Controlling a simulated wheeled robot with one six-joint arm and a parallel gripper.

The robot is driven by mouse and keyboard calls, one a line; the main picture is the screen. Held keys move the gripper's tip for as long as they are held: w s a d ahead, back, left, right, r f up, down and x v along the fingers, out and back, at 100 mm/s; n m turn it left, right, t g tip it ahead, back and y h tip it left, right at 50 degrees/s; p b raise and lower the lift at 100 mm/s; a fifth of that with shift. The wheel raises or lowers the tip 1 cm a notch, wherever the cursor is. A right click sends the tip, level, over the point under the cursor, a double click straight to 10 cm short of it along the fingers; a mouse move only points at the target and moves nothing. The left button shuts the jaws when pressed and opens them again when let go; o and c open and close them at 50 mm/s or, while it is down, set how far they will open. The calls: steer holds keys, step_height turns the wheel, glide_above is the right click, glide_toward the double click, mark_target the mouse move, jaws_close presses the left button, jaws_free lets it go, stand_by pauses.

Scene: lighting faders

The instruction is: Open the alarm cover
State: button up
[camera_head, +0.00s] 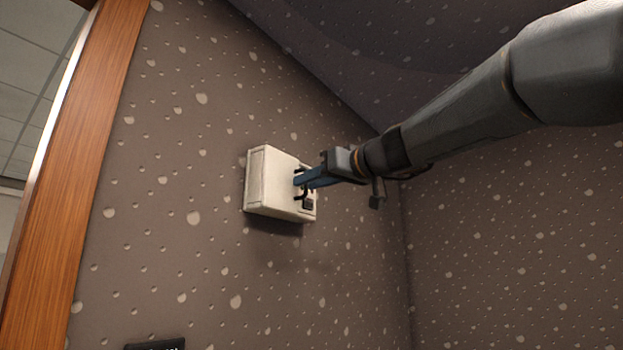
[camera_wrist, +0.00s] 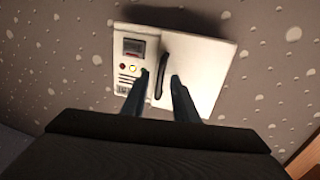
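The white alarm box (camera_head: 272,183) is fixed to the speckled wall. In the wrist view its white cover (camera_wrist: 202,72) fills the right part and looks shut against the box. A dark vertical handle (camera_wrist: 164,72) runs along the cover's left side. My gripper (camera_wrist: 160,76) is open, with one blue-grey fingertip on each side of the handle. I cannot tell whether either finger touches it. In the head view my gripper (camera_head: 303,181) is at the front of the box and hides part of it.
Left of the handle are a small display window (camera_wrist: 134,47), coloured indicator lights (camera_wrist: 131,68) and dark slots. A wooden frame (camera_head: 85,170) stands to the left, and a wall corner lies to the right. A dark object (camera_head: 155,345) shows at the bottom edge.

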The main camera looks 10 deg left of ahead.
jaws_close()
stand_by(1.4)
